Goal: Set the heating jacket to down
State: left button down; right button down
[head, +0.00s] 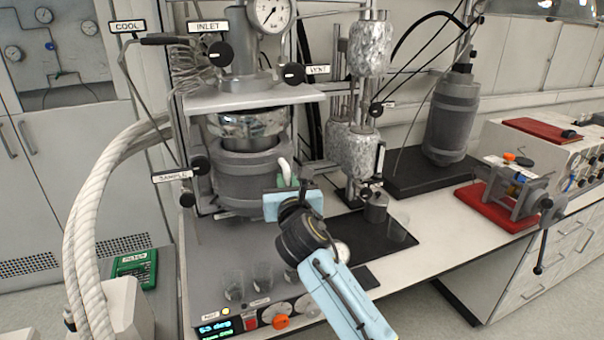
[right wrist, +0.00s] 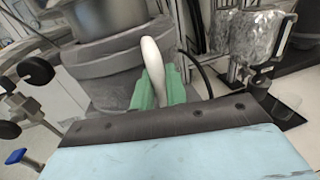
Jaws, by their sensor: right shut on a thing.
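The heating jacket (head: 240,182) is a grey, banded cylinder under the steel reactor vessel (head: 250,128), whose shiny wall shows above the jacket's rim. The jacket also fills the upper left of the right wrist view (right wrist: 105,75). A white curved handle (right wrist: 152,60) stands at the jacket's front right side. My right gripper (head: 285,172) is at that side, its green fingers (right wrist: 158,88) shut on the white handle from both sides. The handle's lower end is hidden between the fingers. My left gripper is not in view.
Small glass beakers (head: 262,275) stand on the base in front of the jacket. A control panel with an orange knob (head: 281,321) is at the front edge. Foil-wrapped columns (head: 352,150) stand to the right. Black valve knobs (head: 188,199) are at the left.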

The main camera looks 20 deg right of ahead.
notch_tip(320, 180, down, 12)
jog(key=b, duration=0.4)
jog(key=c, duration=1.6)
grip_release()
jog(key=shift+o, duration=0.5)
jog(key=shift+r, duration=0.25)
jog(key=s+a, duration=0.1)
jog(key=s, duration=1.2)
jog(key=shift+s+a, duration=0.15)
jog(key=shift+s, duration=0.05)
